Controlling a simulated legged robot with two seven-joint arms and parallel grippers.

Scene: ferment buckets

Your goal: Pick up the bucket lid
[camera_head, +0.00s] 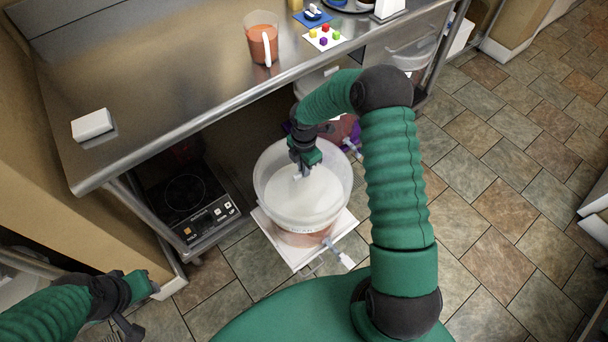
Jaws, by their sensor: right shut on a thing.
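The bucket lid (290,200) is a white disc that shows inside the rim of a translucent white bucket (300,229). The bucket stands on a white square board on the floor and has a spigot (340,254) low on its front right. Orange-brown contents show through its lower wall. My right gripper (301,173) reaches down over the bucket and is shut on the lid near its upper middle. The gripper hides part of the lid and the far rim. My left gripper (150,286) is at the lower left, away from the bucket; its jaws are too unclear to read.
A steel table (190,75) stands behind, its front edge close to the bucket. It bears a jug of orange liquid (262,42), a white block (92,125) and a card with coloured cubes (323,38). A black cooktop (190,200) sits left of the bucket. Tiled floor at right is clear.

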